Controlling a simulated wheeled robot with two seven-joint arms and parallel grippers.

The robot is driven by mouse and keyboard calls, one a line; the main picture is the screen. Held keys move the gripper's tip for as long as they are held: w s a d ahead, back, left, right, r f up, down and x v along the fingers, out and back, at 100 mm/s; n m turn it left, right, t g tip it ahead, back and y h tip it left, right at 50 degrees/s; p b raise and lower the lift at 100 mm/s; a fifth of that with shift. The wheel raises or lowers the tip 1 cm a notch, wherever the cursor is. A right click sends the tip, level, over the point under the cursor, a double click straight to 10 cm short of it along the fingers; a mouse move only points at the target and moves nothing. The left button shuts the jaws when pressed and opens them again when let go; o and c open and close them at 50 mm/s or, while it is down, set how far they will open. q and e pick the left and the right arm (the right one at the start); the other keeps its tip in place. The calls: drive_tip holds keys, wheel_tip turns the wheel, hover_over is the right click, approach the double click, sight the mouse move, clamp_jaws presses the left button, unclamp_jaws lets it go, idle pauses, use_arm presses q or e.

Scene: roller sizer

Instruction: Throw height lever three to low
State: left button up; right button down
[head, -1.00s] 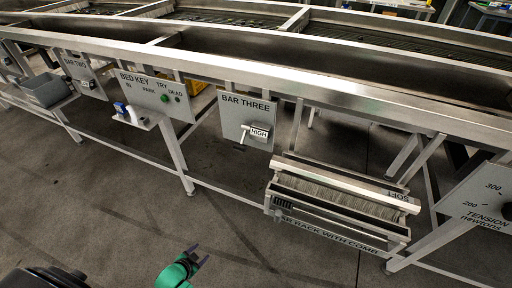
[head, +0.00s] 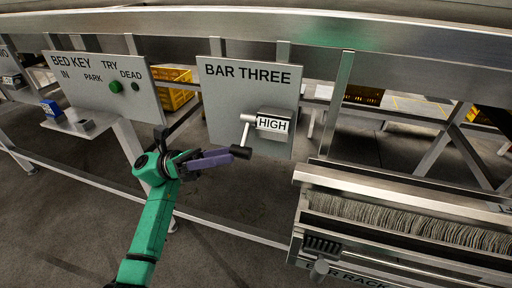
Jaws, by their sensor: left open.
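The BAR THREE panel (head: 228,92) is a grey plate hung below the machine's frame rail. Its height lever (head: 246,134) is a short metal rod pointing down from a pivot, with a black knob at its lower end. A plate reading HIGH (head: 272,124) sits right of the pivot. My left gripper (head: 218,158), with purple fingers on a green arm, is open just left of the knob. Its fingertips are close to the knob; I cannot tell whether they touch. My right gripper is not in view.
A BED KEY panel (head: 105,84) with a green button hangs to the left, with a small shelf (head: 82,125) below it. A bar rack with a comb (head: 400,222) stands at the lower right. A metal leg and lower rail run behind my left arm.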

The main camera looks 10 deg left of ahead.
sight(244, 152)
use_arm(q)
drive_tip(key=x, duration=0.6)
drive_tip(key=shift+d, duration=0.15)
clamp_jaws()
idle(1.1)
